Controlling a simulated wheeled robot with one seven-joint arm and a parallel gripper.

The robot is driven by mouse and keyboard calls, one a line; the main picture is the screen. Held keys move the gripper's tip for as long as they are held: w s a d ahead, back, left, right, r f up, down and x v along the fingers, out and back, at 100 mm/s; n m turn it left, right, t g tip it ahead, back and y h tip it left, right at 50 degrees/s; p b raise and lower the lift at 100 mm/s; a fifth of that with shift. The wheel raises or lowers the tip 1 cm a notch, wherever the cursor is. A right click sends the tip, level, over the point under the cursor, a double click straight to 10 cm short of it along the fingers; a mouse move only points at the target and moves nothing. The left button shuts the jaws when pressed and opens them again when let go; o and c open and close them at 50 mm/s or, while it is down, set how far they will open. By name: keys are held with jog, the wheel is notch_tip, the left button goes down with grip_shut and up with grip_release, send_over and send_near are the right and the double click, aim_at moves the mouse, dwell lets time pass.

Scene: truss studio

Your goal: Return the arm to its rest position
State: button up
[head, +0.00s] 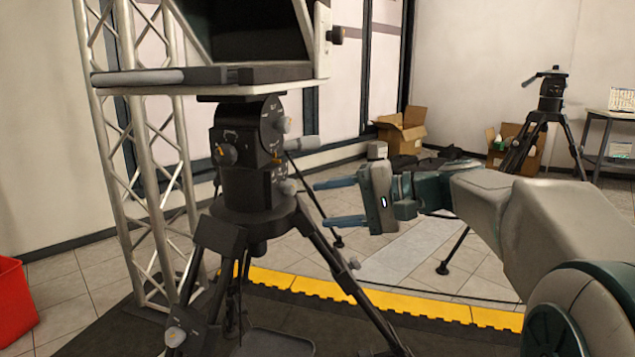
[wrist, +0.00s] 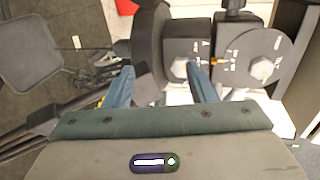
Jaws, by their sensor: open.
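My gripper (head: 341,203) is open, with nothing between its two blue fingers. In the head view my arm reaches in from the right edge, and the fingers point left toward a large black tripod (head: 249,215). In the wrist view my gripper (wrist: 160,88) shows its two fingers apart, with the tripod's black head (wrist: 240,60) and its dials just beyond them. I cannot tell the exact gap between fingertips and tripod, but no contact shows.
A metal truss (head: 140,150) stands at the left, beside a red bin (head: 14,304). Cardboard boxes (head: 401,131), a second tripod (head: 548,115) and a side table (head: 608,116) stand at the back. Tiled floor is open behind my gripper.

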jog(key=s+d+r+n+h+p, duration=0.1)
jog(key=s+d+h+p, duration=0.2)
jog(key=s+p, duration=0.4)
jog(key=s+d+r+n+g+h+p, duration=0.1)
jog(key=s+d+h+p, duration=0.3)
jog(key=p, duration=0.7)
jog(key=s+d+r+n+h+p, duration=0.1)
jog(key=s+d+r+h+p, duration=0.1)
jog(key=s+d+h+p, duration=0.2)
jog(key=s+h+p, duration=0.3)
jog(key=s+p, duration=0.2)
jog(key=s, duration=0.1)
jog(key=shift+d+r+n+g, duration=0.15)
jog(key=shift+r+n+g, duration=0.25)
